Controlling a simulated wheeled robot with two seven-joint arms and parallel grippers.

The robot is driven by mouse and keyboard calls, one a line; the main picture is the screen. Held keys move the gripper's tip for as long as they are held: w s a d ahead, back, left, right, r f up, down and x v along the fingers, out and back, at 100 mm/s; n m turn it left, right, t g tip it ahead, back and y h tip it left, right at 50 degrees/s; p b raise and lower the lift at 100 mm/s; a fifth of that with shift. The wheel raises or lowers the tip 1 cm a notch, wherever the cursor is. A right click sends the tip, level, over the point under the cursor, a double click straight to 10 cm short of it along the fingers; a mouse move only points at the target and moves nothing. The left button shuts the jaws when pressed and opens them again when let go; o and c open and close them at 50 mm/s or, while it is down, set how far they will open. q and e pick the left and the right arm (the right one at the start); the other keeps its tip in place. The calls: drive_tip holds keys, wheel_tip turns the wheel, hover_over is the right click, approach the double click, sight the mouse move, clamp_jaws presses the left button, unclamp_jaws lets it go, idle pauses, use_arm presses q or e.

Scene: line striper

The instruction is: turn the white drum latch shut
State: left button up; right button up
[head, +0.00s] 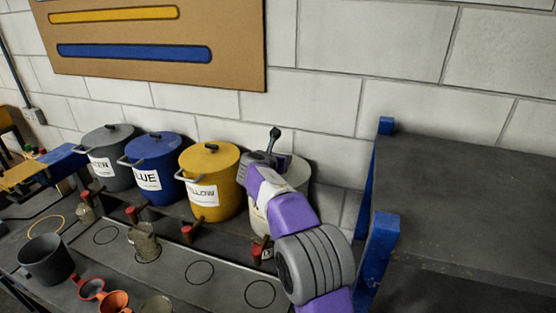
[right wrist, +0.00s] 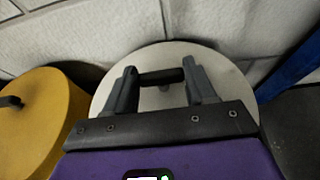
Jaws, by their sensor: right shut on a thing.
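The white drum (head: 296,172) stands at the right end of the drum row, largely hidden behind my right arm. Its pale round lid (right wrist: 160,58) fills the middle of the right wrist view. My right gripper (right wrist: 162,80) is over this lid, its two grey fingers shut on the ends of a short dark bar (right wrist: 161,76), which looks like the latch. In the head view the right gripper (head: 262,158) is at the drum's top, and a dark upright piece (head: 275,133) shows beside it. How far the latch is turned I cannot tell. My left gripper is out of view.
Yellow (head: 211,172), blue (head: 158,168) and grey (head: 108,152) drums stand to the left, with red-handled taps below. A blue-posted grey cabinet (head: 470,200) is close on the right. Cups, including a dark pot (head: 46,262), are on the bench in front.

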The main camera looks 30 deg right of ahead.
drive_tip(key=o, duration=1)
drive_tip(key=shift+o, duration=0.2)
drive_tip(key=shift+a, duration=0.1)
drive_tip(key=b+v, duration=0.1)
drive_tip(key=v, duration=0.6)
drive_tip(key=shift+s+a+r, duration=0.1)
drive_tip(key=shift+s+r, duration=0.05)
drive_tip(key=shift+s, duration=0.1)
drive_tip(key=p+x, duration=0.1)
drive_tip(key=x, duration=0.7)
drive_tip(key=shift+a, duration=0.1)
drive_tip(key=shift+a+r+m+g+h+p, duration=0.1)
drive_tip(key=shift+a+m+g+h+p, duration=0.05)
drive_tip(key=shift+m+g+h+p, duration=0.2)
